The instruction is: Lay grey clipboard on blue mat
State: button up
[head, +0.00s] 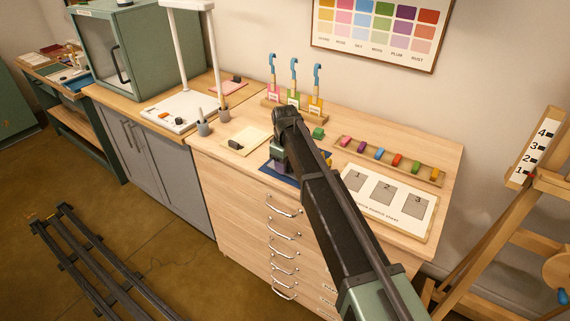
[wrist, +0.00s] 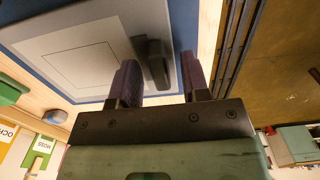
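The grey clipboard (wrist: 85,55), a flat board with a thin outlined rectangle and a dark upright grip (wrist: 154,62), lies over the blue mat (wrist: 178,25) in the wrist view. A blue border shows along several of its edges, and it looks flat on the mat. In the head view the blue mat (head: 268,170) is near the counter's front edge; my arm and gripper hide most of the clipboard there. My gripper (wrist: 158,60) is open, its two dark fingers apart on either side of the grip, with a gap showing at the right finger.
A cream board with a black grip (head: 240,142) lies left of the mat, and a pink one (head: 228,85) farther back. A rack of blue-hooked tools (head: 293,110), a row of colored blocks (head: 390,160) and a numbered sheet (head: 388,195) surround the mat.

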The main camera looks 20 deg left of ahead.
notch_tip(320, 180, up, 12)
jog(key=p, duration=1.2)
jog(key=shift+r, duration=0.2)
jog(key=s+d+m, duration=0.3)
jog(key=s+d, duration=0.1)
jog(key=d, duration=0.5)
jog(key=s+d+m, duration=0.2)
jog(key=s+d, duration=0.1)
jog(key=d, duration=0.7)
jog(key=s+d+m, duration=0.3)
jog(key=s+d, duration=0.1)
jog(key=d, duration=0.5)
jog(key=s+d+m, duration=0.7)
jog(key=s+d, duration=0.5)
jog(key=d, duration=0.2)
jog(key=shift+s+d, duration=0.25)
jog(key=shift+d, duration=0.05)
